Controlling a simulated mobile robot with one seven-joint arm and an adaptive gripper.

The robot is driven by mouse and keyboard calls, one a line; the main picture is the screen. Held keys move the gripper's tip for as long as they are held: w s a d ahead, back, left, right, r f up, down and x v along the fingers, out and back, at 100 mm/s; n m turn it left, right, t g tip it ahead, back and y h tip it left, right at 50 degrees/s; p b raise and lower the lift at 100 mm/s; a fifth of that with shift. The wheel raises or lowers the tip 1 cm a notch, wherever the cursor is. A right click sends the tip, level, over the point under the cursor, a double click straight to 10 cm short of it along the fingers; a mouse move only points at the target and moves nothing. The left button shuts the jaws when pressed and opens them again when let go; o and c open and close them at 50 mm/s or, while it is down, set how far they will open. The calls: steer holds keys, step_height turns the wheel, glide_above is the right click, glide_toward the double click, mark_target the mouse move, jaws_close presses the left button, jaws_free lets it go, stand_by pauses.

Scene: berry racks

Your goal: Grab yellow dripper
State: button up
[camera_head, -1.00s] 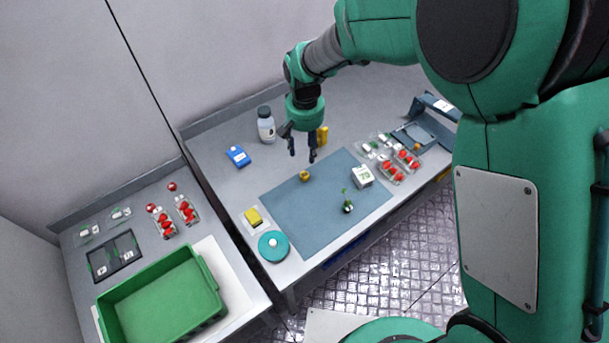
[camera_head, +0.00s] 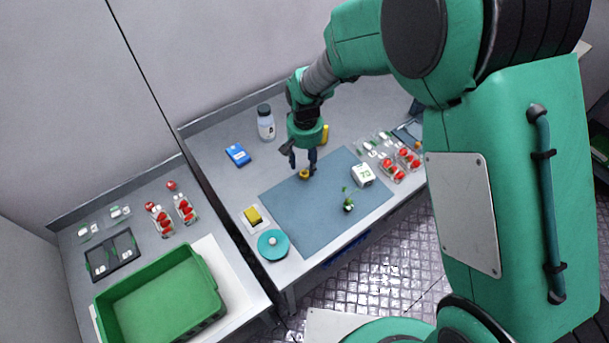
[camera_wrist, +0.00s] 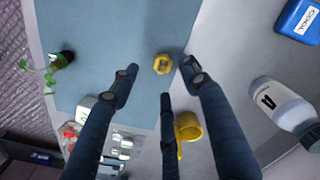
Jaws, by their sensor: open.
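A small yellow faceted piece (camera_head: 304,175) sits on the blue-grey mat (camera_head: 285,215). In the wrist view this yellow piece (camera_wrist: 162,64) lies near the mat's edge, between and just beyond my fingertips. A second yellow thing (camera_head: 325,134), taller, stands behind my gripper. In the wrist view it is a yellow cup-like piece (camera_wrist: 188,128) with a handle, partly covered by a finger. I cannot tell by looks alone which is the dripper. My gripper (camera_head: 303,163) is open and empty, pointing down close above the faceted piece; its fingers also show in the wrist view (camera_wrist: 157,74).
A white bottle (camera_head: 266,124) and blue box (camera_head: 238,154) stand at the back left. A white device (camera_head: 362,175) and small plant (camera_head: 348,204) are on the mat's right. Strawberry packs (camera_head: 399,165) stand right.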

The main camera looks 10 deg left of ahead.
mark_target(304, 174)
steer(key=shift+f, duration=0.35)
steer(key=shift+f, duration=0.1)
steer(key=shift+a+f+b, duration=0.1)
steer(key=shift+f+b, duration=0.45)
steer(key=shift+f, duration=2)
steer(key=shift+c, duration=0.5)
steer(key=c, duration=0.7)
